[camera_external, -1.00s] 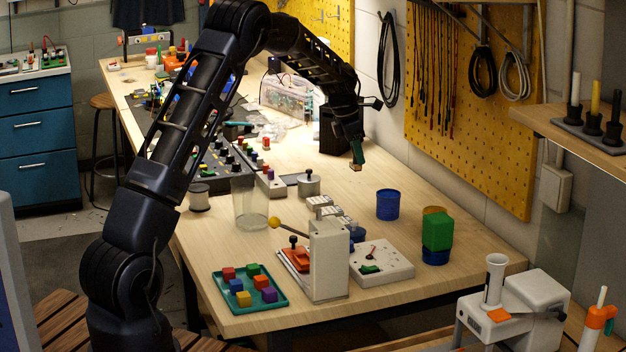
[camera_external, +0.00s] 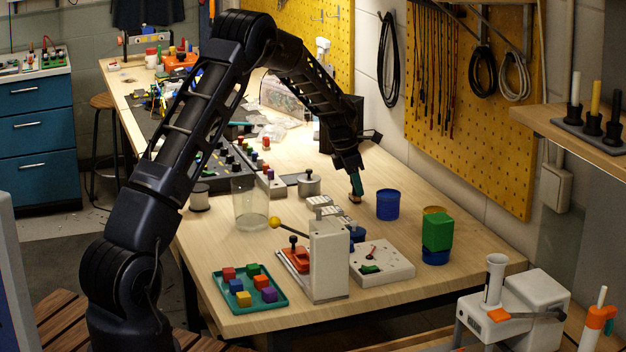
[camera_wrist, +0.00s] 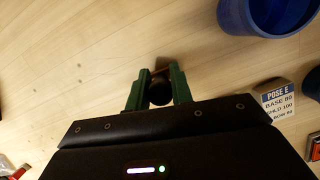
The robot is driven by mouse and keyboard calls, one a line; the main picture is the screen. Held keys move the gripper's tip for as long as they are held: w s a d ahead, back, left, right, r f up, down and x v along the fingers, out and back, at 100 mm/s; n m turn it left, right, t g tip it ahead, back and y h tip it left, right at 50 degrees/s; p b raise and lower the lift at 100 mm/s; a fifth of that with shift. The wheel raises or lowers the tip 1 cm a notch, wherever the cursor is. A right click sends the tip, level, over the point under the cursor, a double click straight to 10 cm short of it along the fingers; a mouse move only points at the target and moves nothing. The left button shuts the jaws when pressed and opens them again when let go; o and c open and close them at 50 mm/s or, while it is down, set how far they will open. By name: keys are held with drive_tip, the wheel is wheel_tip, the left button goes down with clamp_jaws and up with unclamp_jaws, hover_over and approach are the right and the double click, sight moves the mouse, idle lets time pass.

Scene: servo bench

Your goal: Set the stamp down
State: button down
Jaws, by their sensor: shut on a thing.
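My gripper (camera_external: 356,185) is low over the bench, left of the blue cup. Its green fingers are shut on the stamp (camera_external: 356,197), a small piece with a brownish base below the fingertips. In the wrist view the stamp's dark round handle (camera_wrist: 160,92) sits between the two fingers (camera_wrist: 157,90), and part of its brown base shows beyond it. The stamp looks upright and close to the wooden bench top (camera_external: 300,327). I cannot tell whether its base touches the wood.
A blue cup (camera_external: 387,205) stands just right of the gripper, also in the wrist view (camera_wrist: 262,22). White labelled blocks (camera_external: 327,212) lie to the left. A green block (camera_external: 437,231) sits further right. Bare wood lies ahead in the wrist view.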

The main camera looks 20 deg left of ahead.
drive_tip(key=shift+f, duration=0.15)
drive_tip(key=c, duration=1.2)
unclamp_jaws()
drive_tip(key=shift+c, duration=0.2)
